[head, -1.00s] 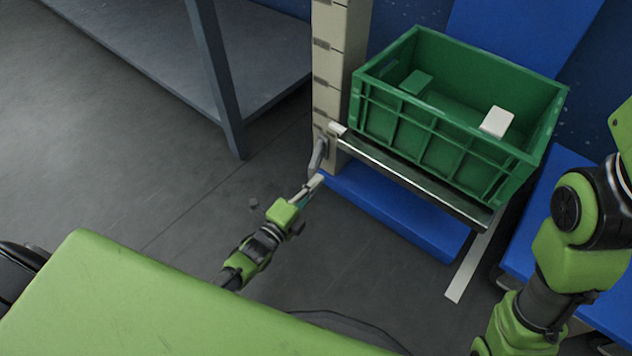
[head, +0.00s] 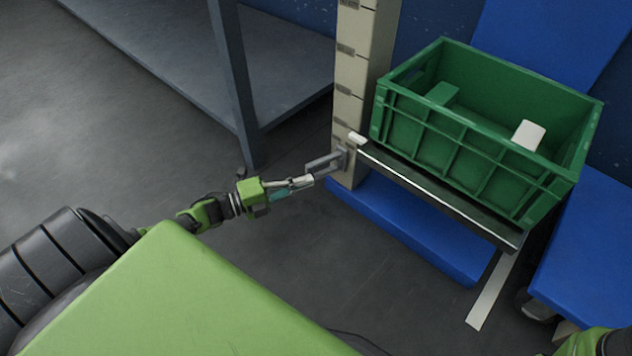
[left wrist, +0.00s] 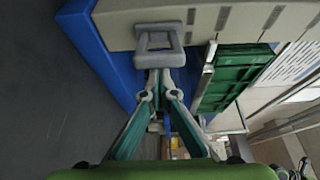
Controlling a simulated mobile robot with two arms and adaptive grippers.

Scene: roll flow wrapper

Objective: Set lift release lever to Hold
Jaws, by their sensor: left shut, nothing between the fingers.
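The lift release lever (head: 323,163) is a grey loop-shaped handle on the beige slotted post (head: 349,110). In the head view it sticks out to the left from the post's lower part. It also shows in the left wrist view (left wrist: 159,42), straight in front of the fingers. My left gripper (head: 308,181) is shut with nothing between its fingers. Its tips are right at the lever's outer end, touching or almost touching; I cannot tell which. They also show at the handle's near bar in the left wrist view (left wrist: 158,68). No Hold marking is readable. My right gripper is out of view.
A green crate (head: 450,150) holding a white block (head: 528,135) and a green block stands on the lift's dark shelf (head: 440,200), right of the lever. A blue base (head: 410,232) lies below. A grey table leg (head: 235,90) stands left of the post. Floor left is clear.

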